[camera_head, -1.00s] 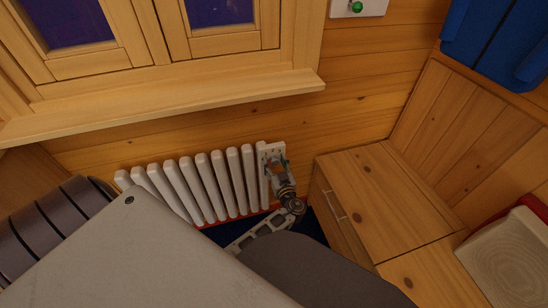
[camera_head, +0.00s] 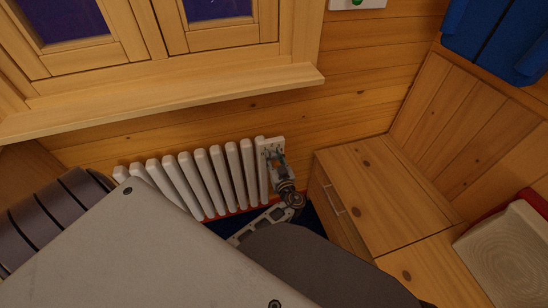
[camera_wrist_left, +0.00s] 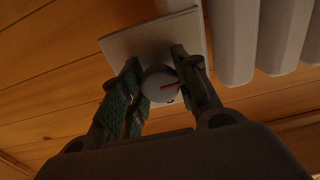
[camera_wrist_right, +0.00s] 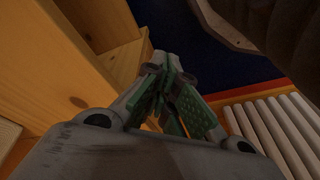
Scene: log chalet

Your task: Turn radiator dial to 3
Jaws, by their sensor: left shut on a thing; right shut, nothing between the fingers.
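The white radiator (camera_head: 200,180) stands against the log wall under the window. At its right end is a pale square plate (camera_head: 270,145), also in the left wrist view (camera_wrist_left: 120,42). In the left wrist view a round grey dial (camera_wrist_left: 157,88) sits in front of this plate, with a red line pointing right and slightly up. My left gripper (camera_head: 277,158) is shut on the dial, one finger on each side. Any numbers on the dial are too small or dark to read. My right gripper (camera_wrist_right: 170,80) is shut and empty in the right wrist view; the head view does not show its fingers.
A wooden cabinet (camera_head: 375,190) stands close to the right of the radiator. The window sill (camera_head: 170,98) juts out above it. A blue object (camera_head: 495,35) is at the upper right. A dark blue floor area (camera_wrist_right: 215,50) shows in the right wrist view.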

